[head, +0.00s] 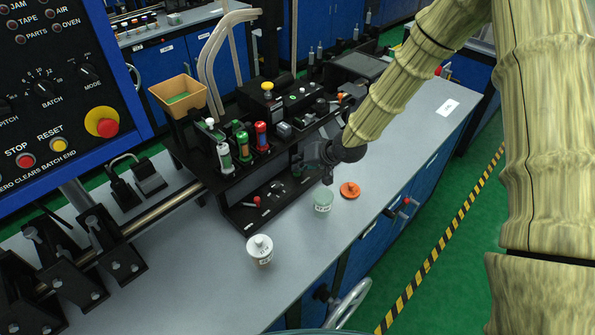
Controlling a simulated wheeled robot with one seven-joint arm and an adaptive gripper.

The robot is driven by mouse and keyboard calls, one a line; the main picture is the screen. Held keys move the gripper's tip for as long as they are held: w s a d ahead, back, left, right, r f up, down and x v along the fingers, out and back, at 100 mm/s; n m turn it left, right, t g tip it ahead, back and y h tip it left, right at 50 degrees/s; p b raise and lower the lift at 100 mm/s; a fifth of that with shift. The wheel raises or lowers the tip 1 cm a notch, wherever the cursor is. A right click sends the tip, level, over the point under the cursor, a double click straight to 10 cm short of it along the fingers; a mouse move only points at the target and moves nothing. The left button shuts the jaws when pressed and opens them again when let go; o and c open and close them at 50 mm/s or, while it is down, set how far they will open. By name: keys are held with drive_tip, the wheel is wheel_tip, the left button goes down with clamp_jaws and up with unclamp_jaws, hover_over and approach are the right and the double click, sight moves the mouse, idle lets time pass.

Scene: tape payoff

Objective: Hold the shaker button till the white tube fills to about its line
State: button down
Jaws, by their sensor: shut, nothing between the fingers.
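A clear tube with a white cap (224,157) stands in the black tape machine (185,158), at the left of a row with a green tube (243,146) and a red tube (261,136). The fill level and line on the white tube are too small to read. A yellow button (267,87) tops a black box behind the tubes, with small buttons to its right; I cannot tell which is the shaker button. My gripper (326,178) is shut and empty, at the machine's right end, to the right of the tubes. Its fingertips are dark and hard to make out.
An orange hopper (178,95) with green contents sits at the machine's left. A control panel (60,90) fills the upper left.

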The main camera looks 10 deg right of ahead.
drive_tip(key=shift+r+p, duration=0.5)
drive_tip(key=shift+r, duration=0.35)
drive_tip(key=shift+r+p, duration=1.75)
drive_tip(key=shift+r, duration=0.75)
